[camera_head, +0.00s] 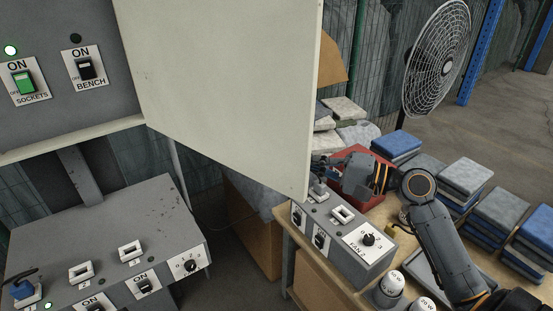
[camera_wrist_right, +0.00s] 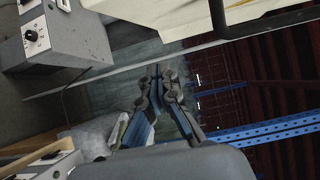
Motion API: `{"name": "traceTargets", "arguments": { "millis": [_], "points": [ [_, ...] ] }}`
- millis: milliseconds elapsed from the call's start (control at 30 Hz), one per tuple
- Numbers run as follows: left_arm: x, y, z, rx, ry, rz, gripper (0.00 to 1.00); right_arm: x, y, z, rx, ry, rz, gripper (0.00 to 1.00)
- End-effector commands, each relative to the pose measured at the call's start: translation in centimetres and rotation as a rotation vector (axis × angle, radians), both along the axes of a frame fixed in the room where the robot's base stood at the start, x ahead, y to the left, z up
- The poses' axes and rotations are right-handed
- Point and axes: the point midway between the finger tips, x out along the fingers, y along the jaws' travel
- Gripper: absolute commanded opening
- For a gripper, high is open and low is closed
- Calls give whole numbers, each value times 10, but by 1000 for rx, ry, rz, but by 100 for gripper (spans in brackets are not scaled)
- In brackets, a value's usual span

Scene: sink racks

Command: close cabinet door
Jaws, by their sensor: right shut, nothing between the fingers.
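The cabinet door (camera_head: 225,80) is a large pale panel standing open, swung out across the upper middle of the head view. The grey cabinet (camera_head: 55,110) with the SOCKETS and BENCH switches is at its left. My right gripper (camera_head: 324,173) is just right of the door's lower right corner, beside its outer edge; I cannot tell whether it touches. In the right wrist view its fingers (camera_wrist_right: 160,76) are shut and empty. A pale surface at the top of that view may be the door, but I cannot be sure. My left gripper is not in view.
A grey control box (camera_head: 345,235) and a red bin (camera_head: 362,165) sit on the wooden bench below my right arm. Folded cloth stacks (camera_head: 465,177) lie to the right. A sloped grey console (camera_head: 100,240) stands below the cabinet. A fan (camera_head: 437,58) stands behind.

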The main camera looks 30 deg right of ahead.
Motion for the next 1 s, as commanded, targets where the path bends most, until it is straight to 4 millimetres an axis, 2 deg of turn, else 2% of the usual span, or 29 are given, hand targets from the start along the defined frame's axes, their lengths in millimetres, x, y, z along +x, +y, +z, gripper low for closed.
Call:
{"name": "traceTargets", "arguments": {
  "millis": [33,200,333,500,1000],
  "points": [
    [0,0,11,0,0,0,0,10,7,7,3,-1,0,0],
    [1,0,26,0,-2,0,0,37,29,6,3,0,1,0],
    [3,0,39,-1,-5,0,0,27,48,4,3,3,0,0],
    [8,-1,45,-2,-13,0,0,21,61,1,2,1,-3,0],
    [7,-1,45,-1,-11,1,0,21,65,-1,1,1,-1,0]
  ]
}}
